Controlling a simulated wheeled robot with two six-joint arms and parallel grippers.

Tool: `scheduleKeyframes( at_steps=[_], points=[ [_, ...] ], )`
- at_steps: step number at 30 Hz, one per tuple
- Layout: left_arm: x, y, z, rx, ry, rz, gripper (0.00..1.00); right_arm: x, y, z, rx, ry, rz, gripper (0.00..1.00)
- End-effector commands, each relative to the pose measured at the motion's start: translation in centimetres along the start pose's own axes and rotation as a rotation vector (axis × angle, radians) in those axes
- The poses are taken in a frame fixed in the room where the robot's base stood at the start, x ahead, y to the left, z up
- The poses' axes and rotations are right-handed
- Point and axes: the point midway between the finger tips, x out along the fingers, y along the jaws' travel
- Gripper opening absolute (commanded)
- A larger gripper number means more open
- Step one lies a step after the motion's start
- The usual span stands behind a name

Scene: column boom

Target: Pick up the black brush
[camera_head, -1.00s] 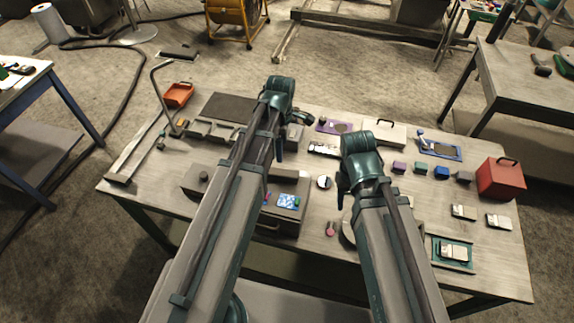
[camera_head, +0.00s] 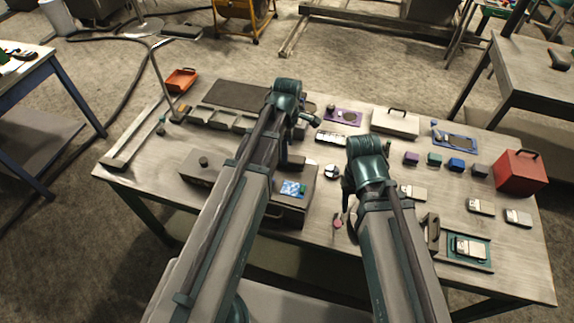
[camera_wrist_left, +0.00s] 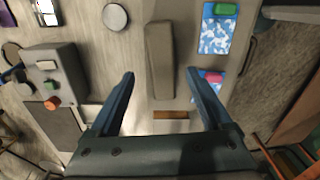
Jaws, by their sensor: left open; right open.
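I cannot clearly make out a black brush in any view. A small dark upright object (camera_head: 432,232) stands beside my right forearm in the head view; I cannot tell what it is. In the left wrist view, my left gripper (camera_wrist_left: 160,73) is open and empty, with its fingers pointing down over the table. A long grey block (camera_wrist_left: 160,58) lies below and between the fingertips. In the head view, my left gripper is mostly hidden by its own arm. My right gripper (camera_head: 349,205) is open and points down above the table's front middle; its fingers are partly hidden.
A crowded workbench (camera_head: 150,165) lies ahead. A bent lamp-like stand rises at left.

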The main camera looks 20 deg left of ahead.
Motion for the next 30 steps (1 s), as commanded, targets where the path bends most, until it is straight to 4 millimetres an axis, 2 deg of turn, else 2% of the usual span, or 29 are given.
scheduleKeyframes(
  at_steps=[7, 18, 27, 30],
  points=[
    [0.8, -0.1, 0.0, 0.0, 0.0, 0.0, 0.82, 0.8, -0.1, 0.0, -0.002, 0.0, 0.0, 0.5],
    [5.0, -0.3, 0.0, 0.0, 0.0, 0.0, 0.82, 5.0, -0.5, -0.3, -0.008, 0.0, 0.002, 0.5],
    [5.1, -0.3, 0.0, 0.0, 0.0, 0.0, 0.82, 5.0, -0.5, -0.3, -0.008, 0.0, 0.002, 0.5],
    [5.1, -0.3, 0.0, 0.0, 0.0, 0.0, 0.66, 5.0, -0.5, -0.3, -0.008, 0.0, 0.002, 0.5]
  ],
)
